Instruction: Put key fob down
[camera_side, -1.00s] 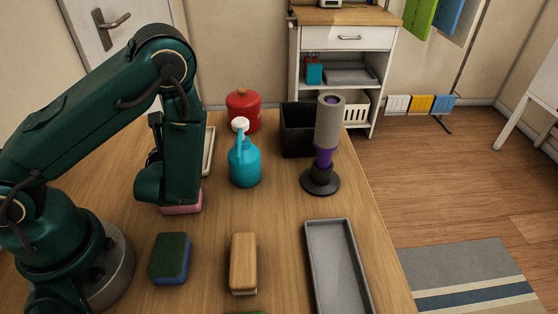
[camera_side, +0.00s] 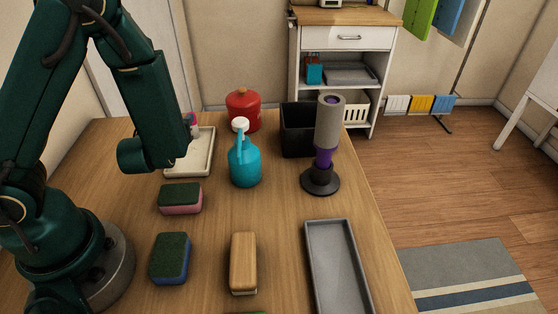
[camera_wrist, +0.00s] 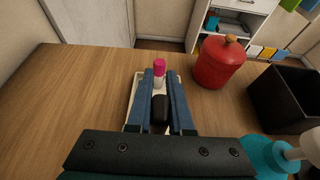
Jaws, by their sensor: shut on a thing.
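The black key fob (camera_wrist: 160,110) is between the two blue fingers of my gripper (camera_wrist: 160,82) in the wrist view, and the fingers are shut on it. My gripper is over a pale tray (camera_wrist: 133,112); how high the fob is above it is hard to tell. The tray also shows in the side view (camera_side: 203,160), where my arm covers its left part and hides the fob and fingertips. A white tube with a pink cap (camera_wrist: 159,70) is just beyond the fingertips, at the tray's far end.
A red canister (camera_side: 243,110), teal bottle (camera_side: 245,165) and black bin (camera_side: 297,130) stand right of the tray. A grey grinder-like object (camera_side: 329,125) stands farther right. Nearer are a pink-and-green sponge (camera_side: 180,199), blue-and-green sponge (camera_side: 171,258), wooden brush (camera_side: 243,263) and grey tray (camera_side: 310,262).

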